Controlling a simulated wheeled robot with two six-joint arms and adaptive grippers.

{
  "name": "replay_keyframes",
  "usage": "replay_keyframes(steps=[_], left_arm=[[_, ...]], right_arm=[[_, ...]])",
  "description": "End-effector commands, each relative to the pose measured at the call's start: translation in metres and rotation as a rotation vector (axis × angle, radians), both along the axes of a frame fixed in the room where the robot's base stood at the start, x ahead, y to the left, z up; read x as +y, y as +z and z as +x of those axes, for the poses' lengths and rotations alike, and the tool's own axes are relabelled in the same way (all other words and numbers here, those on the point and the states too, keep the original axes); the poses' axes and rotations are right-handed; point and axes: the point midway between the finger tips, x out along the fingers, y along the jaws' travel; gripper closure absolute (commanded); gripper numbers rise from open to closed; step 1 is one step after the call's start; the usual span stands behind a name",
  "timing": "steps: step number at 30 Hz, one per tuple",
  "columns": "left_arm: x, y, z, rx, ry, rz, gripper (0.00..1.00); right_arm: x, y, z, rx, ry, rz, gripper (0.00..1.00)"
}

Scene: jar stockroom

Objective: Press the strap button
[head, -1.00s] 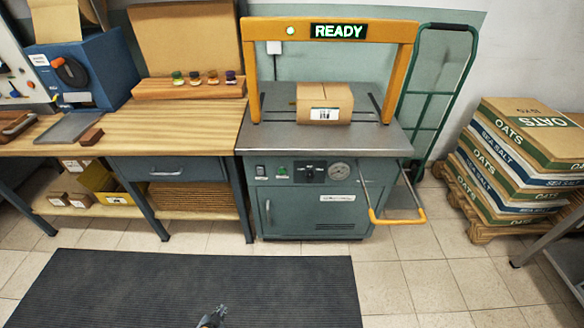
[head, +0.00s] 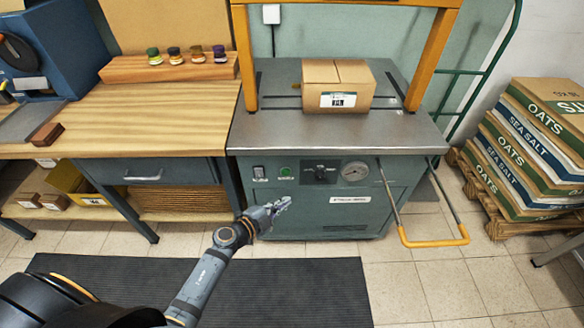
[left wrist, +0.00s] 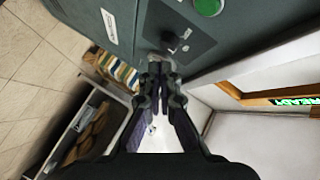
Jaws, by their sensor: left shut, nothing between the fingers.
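The strapping machine (head: 408,135) has a dark green front panel with a round green button (head: 286,171), likely the strap button. The green button also shows large at the top of the left wrist view (left wrist: 208,6). My left gripper (head: 284,204) is shut and empty, in front of the machine and lower than the button in the head view. In the left wrist view its fingertips (left wrist: 159,70) are apart from the button, below the dark knob (left wrist: 172,42). A taped carton (head: 337,86) sits on the machine top under the orange arch (head: 243,55). My right gripper is not in view.
An orange-ended handle (head: 435,240) juts out at the right. A wooden bench (head: 160,115) adjoins on the left.

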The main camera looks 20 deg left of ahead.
Motion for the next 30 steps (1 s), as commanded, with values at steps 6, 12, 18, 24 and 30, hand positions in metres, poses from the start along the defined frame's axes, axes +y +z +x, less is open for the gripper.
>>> replay_keyframes(steps=[6, 12, 18, 24, 30], left_arm=[[0.0, 0.001, 0.0, -0.001, -0.002, 0.002, 1.0], [0.001, -0.001, 0.005, -0.002, -0.001, 0.003, 1.0], [0.009, -0.002, 0.029, -0.004, -0.001, 0.005, 1.0], [0.017, -0.002, 0.058, -0.003, 0.0, 0.003, 1.0], [0.022, 0.0, 0.077, -0.001, 0.0, 0.002, 1.0]], right_arm=[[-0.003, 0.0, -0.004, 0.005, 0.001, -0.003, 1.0], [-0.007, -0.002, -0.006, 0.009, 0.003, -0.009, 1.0], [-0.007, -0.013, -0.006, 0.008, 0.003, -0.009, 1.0], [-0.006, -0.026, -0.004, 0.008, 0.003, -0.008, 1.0], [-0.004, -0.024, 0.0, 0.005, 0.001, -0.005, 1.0]])
